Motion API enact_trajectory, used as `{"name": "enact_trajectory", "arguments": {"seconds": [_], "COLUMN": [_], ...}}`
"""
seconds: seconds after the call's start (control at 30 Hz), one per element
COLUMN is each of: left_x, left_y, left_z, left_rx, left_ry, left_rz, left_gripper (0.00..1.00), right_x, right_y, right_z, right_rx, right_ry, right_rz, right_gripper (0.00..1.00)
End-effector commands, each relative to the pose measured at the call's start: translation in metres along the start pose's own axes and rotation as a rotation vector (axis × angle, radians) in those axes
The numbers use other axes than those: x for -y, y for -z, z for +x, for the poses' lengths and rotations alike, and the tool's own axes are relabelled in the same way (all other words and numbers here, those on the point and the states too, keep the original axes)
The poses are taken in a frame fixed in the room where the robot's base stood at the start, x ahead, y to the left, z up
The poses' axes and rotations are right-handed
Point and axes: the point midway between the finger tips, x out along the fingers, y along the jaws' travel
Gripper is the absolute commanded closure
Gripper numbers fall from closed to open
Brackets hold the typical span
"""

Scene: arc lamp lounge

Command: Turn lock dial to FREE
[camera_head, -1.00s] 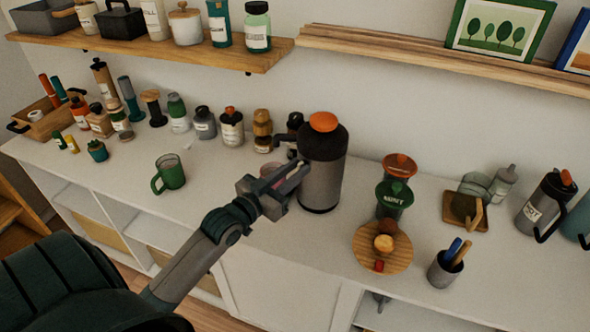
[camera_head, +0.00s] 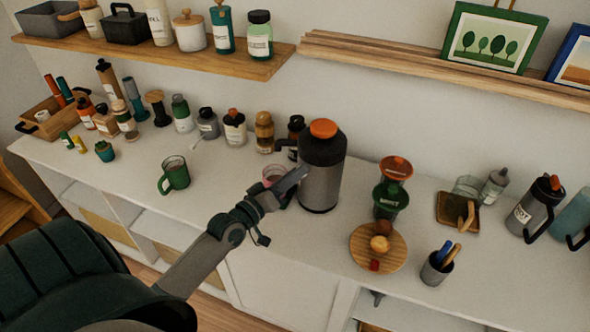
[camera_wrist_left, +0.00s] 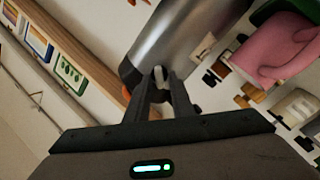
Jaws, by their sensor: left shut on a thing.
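A grey flask (camera_head: 321,185) with a black collar and an orange top (camera_head: 323,128) stands upright on the white counter. My left gripper (camera_head: 302,172) reaches its left side at about mid-height. In the left wrist view the flask (camera_wrist_left: 190,42) lies tilted across the top. My left fingers (camera_wrist_left: 160,78) are nearly together there, shut on a small pale grey piece at the flask's side, which I take to be the lock dial (camera_wrist_left: 159,71). Most of it is hidden between the fingers, and no FREE marking is legible. My right gripper is not in view.
A pink cup (camera_head: 273,174) stands close behind my left wrist, with a green mug (camera_head: 174,175) farther left. Right of the flask are a green and orange grinder (camera_head: 391,193) and a round wooden board (camera_head: 361,258). Bare counter lies in front of the green mug.

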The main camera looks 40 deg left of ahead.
Motion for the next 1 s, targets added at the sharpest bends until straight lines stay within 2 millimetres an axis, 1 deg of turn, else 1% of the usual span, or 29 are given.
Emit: {"name": "enact_trajectory", "arguments": {"seconds": [0.03,0.2,0.6,0.8,1.0], "left_x": [-0.001,0.0,0.003,0.004,0.004], "left_y": [0.002,0.002,0.0,-0.001,-0.001], "left_z": [0.0,0.0,0.0,0.0,0.0], "left_rx": [0.0,0.0,-0.001,-0.001,-0.001], "left_ry": [0.0,0.001,0.0,0.0,-0.001], "left_rz": [-0.046,-0.207,-0.572,-0.704,-0.778], "left_gripper": [1.0,1.0,1.0,1.0,1.0], "right_x": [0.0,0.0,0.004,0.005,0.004], "right_y": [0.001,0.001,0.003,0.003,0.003], "right_z": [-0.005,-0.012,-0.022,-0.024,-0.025], "right_rx": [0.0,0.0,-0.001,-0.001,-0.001], "right_ry": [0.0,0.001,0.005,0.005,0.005], "right_rz": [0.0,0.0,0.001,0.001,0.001], "right_gripper": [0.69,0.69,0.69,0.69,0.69]}}
